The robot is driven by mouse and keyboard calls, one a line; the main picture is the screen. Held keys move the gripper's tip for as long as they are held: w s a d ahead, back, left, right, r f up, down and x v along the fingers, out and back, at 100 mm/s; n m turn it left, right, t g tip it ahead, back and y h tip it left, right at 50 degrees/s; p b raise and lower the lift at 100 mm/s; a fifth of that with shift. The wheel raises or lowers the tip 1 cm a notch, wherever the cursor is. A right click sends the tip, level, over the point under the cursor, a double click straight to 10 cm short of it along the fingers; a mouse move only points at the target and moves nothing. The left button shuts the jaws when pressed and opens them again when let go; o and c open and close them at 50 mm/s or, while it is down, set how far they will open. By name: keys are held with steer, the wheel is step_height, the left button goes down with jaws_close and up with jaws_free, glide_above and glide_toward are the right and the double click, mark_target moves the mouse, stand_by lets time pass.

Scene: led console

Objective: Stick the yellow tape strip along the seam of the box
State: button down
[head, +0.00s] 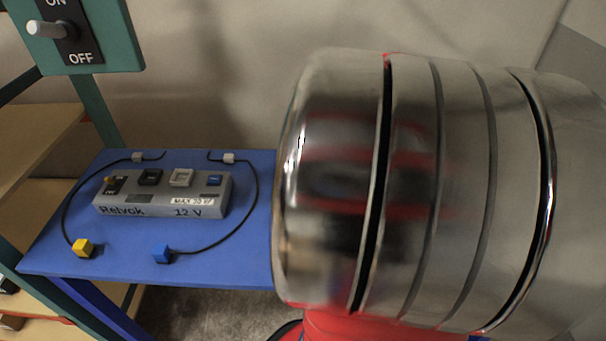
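No yellow tape strip and no seamed box to be taped show in the head view. My gripper is not in view. My shiny arm covers much of the right half.
The blue shelf (225,268) is bare along its front edge. A green ON/OFF panel (108,40) with a pale lever (48,30) stands at upper left. Wooden shelves (38,135) are at the left. A grey wall (210,60) is behind.

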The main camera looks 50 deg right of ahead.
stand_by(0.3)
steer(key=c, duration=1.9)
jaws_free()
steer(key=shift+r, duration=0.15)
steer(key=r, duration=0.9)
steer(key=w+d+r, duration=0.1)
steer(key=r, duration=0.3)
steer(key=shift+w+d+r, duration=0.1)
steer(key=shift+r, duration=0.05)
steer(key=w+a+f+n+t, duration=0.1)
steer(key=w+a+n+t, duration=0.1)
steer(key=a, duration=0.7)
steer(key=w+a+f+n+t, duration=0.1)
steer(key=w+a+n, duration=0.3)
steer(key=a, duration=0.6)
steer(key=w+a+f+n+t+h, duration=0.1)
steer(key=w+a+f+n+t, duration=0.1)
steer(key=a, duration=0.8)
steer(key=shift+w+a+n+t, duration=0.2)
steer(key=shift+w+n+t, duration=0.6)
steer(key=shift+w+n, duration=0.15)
